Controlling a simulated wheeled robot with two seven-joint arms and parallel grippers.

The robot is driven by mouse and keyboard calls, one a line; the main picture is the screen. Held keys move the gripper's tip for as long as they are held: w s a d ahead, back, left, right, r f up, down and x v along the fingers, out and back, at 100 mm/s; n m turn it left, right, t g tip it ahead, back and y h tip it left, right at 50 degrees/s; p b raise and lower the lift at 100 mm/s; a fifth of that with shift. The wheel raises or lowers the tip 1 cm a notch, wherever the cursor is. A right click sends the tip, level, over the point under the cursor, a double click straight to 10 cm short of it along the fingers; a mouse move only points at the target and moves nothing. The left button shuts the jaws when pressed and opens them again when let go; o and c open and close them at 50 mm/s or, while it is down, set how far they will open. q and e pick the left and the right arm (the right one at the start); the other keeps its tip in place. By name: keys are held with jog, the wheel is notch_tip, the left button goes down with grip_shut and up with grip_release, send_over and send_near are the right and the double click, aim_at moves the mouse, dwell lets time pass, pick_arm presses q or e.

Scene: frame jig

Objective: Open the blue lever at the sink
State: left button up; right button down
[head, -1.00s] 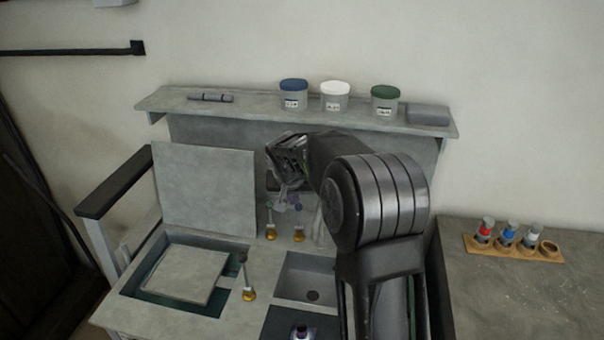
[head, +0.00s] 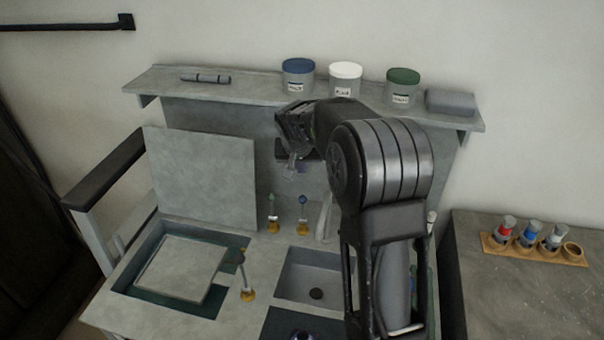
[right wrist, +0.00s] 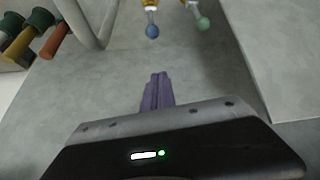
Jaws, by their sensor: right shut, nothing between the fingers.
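The blue lever (head: 302,201) stands upright on a gold base behind the sink (head: 317,276), with a round blue knob on top. In the right wrist view its blue knob (right wrist: 152,31) is beyond my fingertips, with a gap between. A similar green lever (head: 272,205) stands just left of it, and its knob shows in the wrist view (right wrist: 203,24). My right gripper (head: 292,171) is shut and empty, above the blue lever and apart from it. Its narrow purple-looking fingers (right wrist: 158,78) point toward the levers. My left gripper is not in view.
A grey tap (head: 324,215) stands right of the blue lever. A dark-topped lever (head: 243,268) stands left of the sink. A grey panel (head: 205,185) leans at the left. The shelf (head: 250,84) above holds jars. Bottles in a wooden rack (head: 535,250) are at the right.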

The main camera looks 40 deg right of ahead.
jog(key=b, duration=0.3)
send_over(303, 209)
jog(key=w+d, duration=0.4)
jog(key=w, duration=0.1)
notch_tip(303, 209, down, 8)
jog(key=s+a, duration=0.2)
jog(key=s, duration=0.1)
jog(key=shift+s+a+f+b, duration=0.2)
jog(key=shift+a+f+b, duration=0.1)
jog(key=shift+a, duration=0.1)
jog(key=shift+r, duration=0.1)
